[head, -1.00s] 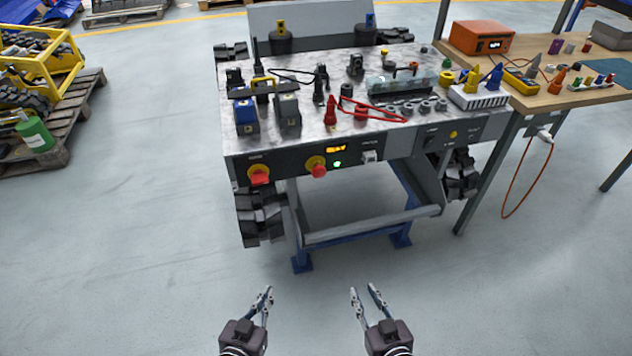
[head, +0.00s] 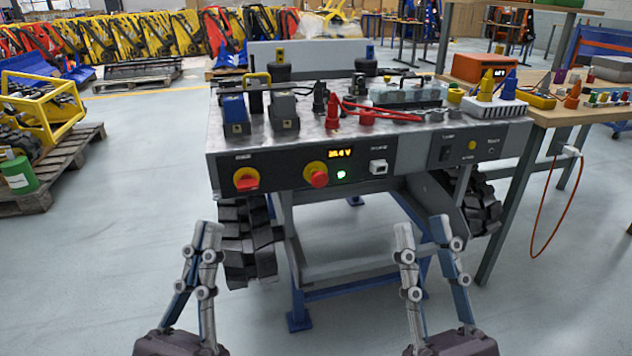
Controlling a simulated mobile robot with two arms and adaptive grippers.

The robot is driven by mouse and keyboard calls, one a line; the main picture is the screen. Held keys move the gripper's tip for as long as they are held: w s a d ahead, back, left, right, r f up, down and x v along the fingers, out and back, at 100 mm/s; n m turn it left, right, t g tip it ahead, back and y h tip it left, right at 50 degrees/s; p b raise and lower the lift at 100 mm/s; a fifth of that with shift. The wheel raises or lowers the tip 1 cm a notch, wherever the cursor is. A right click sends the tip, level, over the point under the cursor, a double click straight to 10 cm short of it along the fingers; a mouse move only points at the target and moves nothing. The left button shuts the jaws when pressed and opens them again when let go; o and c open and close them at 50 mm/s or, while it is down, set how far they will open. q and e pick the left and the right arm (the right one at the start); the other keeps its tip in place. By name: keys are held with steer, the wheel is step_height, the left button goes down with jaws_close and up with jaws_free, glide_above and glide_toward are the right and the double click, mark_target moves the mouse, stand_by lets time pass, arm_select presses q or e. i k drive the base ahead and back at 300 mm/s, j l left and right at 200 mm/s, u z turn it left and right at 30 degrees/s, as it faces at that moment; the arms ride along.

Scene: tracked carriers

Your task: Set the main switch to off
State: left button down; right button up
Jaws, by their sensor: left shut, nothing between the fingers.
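The carrier's front panel (head: 280,158) faces me. At its left end is a red rotary handle on a yellow disc (head: 246,180), which looks like the main switch; its red handle lies roughly level. The label above is too small to read. Right of it is a red mushroom-like knob on a yellow disc (head: 316,174). The amber display (head: 341,153) is lit, and a green lamp (head: 341,174) glows below it. My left gripper (head: 206,236) is shut and empty, below and left of the handle, apart from it. My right gripper (head: 422,232) is open and empty, below the panel's right part.
A grey socket (head: 378,167) and a side panel (head: 460,147) lie to the right. Black tracks (head: 250,240) flank the blue stand. A wooden workbench (head: 560,113) stands at the right, with an orange cable (head: 556,215) hanging.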

mark_target(246, 183)
steer(key=i+l, duration=0.1)
steer(key=l, duration=0.3)
steer(key=i+l, duration=0.15)
steer(key=l, duration=0.25)
steer(key=i+l, duration=0.1)
steer(key=l, duration=0.35)
